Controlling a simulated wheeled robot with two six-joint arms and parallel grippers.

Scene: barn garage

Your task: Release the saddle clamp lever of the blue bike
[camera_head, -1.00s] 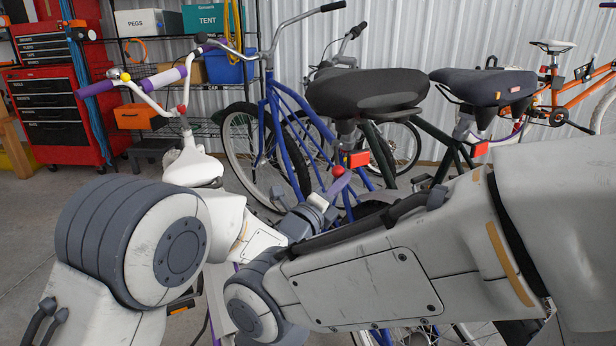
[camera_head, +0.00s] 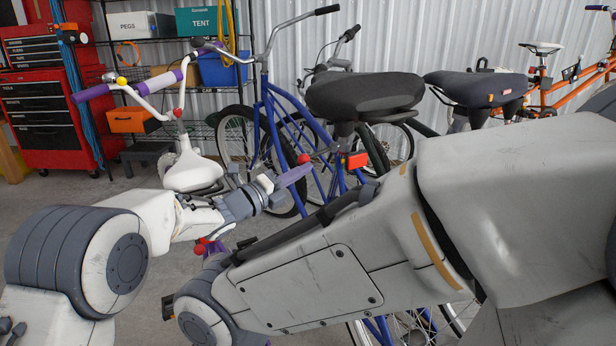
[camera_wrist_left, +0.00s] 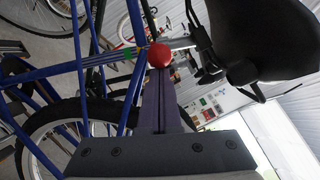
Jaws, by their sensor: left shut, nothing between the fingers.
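The blue bike (camera_head: 325,136) stands at the middle, its black saddle (camera_head: 365,97) above a short seat post with a red reflector (camera_head: 356,160) behind it. My left gripper (camera_head: 303,160) has purple fingers with red round tips. It is shut and empty, left of the seat post in the head view. In the left wrist view the fingertips (camera_wrist_left: 160,56) overlap the seat post's lower end, beside the saddle (camera_wrist_left: 268,40). I cannot make out the clamp lever clearly in either view. My right gripper (camera_head: 205,246) shows small and partly hidden at the lower left, behind my right arm.
A second dark saddle (camera_head: 480,87) and an orange bike (camera_head: 545,88) stand to the right. A white child's bike (camera_head: 193,172) stands at the left, close to my left arm. Behind are a shelf with boxes (camera_head: 207,20) and a red tool chest (camera_head: 45,110). Bare floor lies at the left.

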